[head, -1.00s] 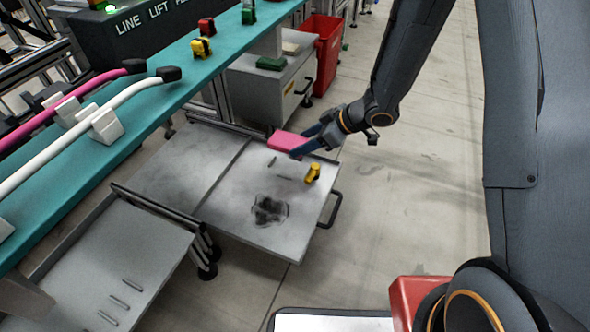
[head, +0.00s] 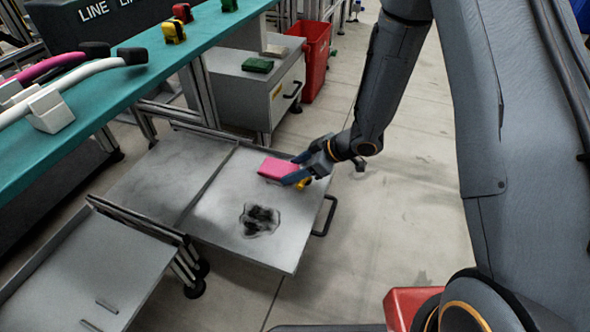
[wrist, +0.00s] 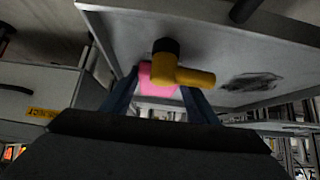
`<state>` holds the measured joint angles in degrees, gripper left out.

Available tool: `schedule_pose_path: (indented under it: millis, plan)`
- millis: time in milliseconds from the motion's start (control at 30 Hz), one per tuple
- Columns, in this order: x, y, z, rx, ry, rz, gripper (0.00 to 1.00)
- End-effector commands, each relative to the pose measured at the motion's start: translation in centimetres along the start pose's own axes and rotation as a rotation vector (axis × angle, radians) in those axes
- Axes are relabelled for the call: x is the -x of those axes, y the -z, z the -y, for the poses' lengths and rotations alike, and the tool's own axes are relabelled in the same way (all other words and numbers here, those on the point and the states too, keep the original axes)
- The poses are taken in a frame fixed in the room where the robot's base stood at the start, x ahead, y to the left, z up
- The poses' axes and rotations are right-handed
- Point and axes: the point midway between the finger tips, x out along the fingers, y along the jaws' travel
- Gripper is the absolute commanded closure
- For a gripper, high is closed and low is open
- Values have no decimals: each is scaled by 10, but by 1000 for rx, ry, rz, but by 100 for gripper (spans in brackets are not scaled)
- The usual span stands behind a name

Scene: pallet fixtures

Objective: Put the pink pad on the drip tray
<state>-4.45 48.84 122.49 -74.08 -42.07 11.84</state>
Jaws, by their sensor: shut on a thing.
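The pink pad (head: 277,168) is held between the fingers of my gripper (head: 297,174), over the right back part of the drip tray (head: 215,215). The tray is a flat grey metal surface with a dark stain (head: 259,220). In the wrist view the pink pad (wrist: 158,80) sits between the two blue fingers (wrist: 157,98), partly hidden by a yellow fitting with a black end (wrist: 185,76). I cannot tell whether the pad touches the tray. In the head view the yellow fitting (head: 303,184) is mostly hidden behind my gripper.
A black handle (head: 327,217) sticks out at the tray's right edge. A teal shelf (head: 150,70) with pink and white hoses runs along the left. A grey cabinet (head: 235,98) and a red bin (head: 313,60) stand behind.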

Motion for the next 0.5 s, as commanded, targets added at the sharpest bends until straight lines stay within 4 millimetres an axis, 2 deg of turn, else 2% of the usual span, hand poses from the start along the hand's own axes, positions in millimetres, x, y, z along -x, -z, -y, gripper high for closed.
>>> schedule_pose_path:
  millis: [133, 167, 233, 500]
  plan:
    - [-1, -1, 0, -1, 0, 0, 71]
    - [-1, -1, 0, 0, 0, 0, 41]
    - [-1, -1, 0, 0, 0, 0, 30]
    - [-1, -1, 0, 0, 0, 0, 28]
